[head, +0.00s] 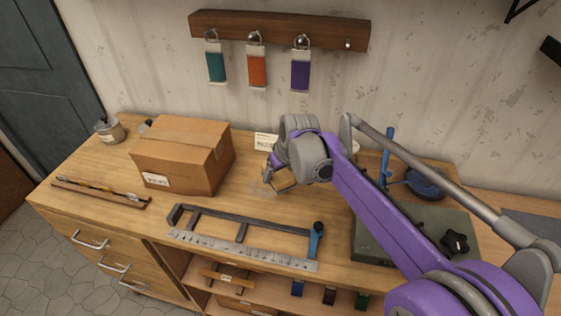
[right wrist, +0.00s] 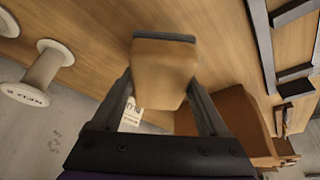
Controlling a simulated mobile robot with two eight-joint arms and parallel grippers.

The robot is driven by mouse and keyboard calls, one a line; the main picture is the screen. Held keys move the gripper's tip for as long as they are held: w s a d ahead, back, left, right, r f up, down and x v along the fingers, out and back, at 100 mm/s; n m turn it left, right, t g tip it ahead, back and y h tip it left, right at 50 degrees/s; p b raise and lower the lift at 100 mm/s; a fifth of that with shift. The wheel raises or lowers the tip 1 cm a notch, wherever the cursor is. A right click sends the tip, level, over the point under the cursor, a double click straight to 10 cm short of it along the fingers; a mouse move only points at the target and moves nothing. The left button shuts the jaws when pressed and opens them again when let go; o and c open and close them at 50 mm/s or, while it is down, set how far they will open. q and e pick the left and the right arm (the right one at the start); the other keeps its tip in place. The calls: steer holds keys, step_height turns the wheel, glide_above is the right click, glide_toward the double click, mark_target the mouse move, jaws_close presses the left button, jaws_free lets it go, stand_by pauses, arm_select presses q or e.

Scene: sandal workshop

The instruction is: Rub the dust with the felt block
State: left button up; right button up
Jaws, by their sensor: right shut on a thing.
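The felt block (right wrist: 165,75) is a tan wooden block with a thin grey layer along its far edge, seen in the right wrist view. My right gripper (right wrist: 163,92) is shut on it, one finger on each side. In the head view my right gripper (head: 271,181) is over the middle of the bench (head: 250,195), right of the cardboard box, with a small part of the block (head: 283,181) showing. I cannot tell whether the block touches the bench top. I cannot make out any dust in either view. My left gripper is in neither view.
A cardboard box (head: 178,158) stands left of the gripper. A dark metal frame (head: 240,227) and a steel ruler (head: 240,252) lie in front. A green-grey slab (head: 430,228) lies right, partly behind my arm. White spools (right wrist: 40,75) stand near the wall. Coloured tags (head: 257,68) hang above.

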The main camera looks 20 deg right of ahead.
steer(key=shift+r+p, duration=0.8)
steer(key=shift+r, duration=0.7)
steer(key=shift+w, duration=0.1)
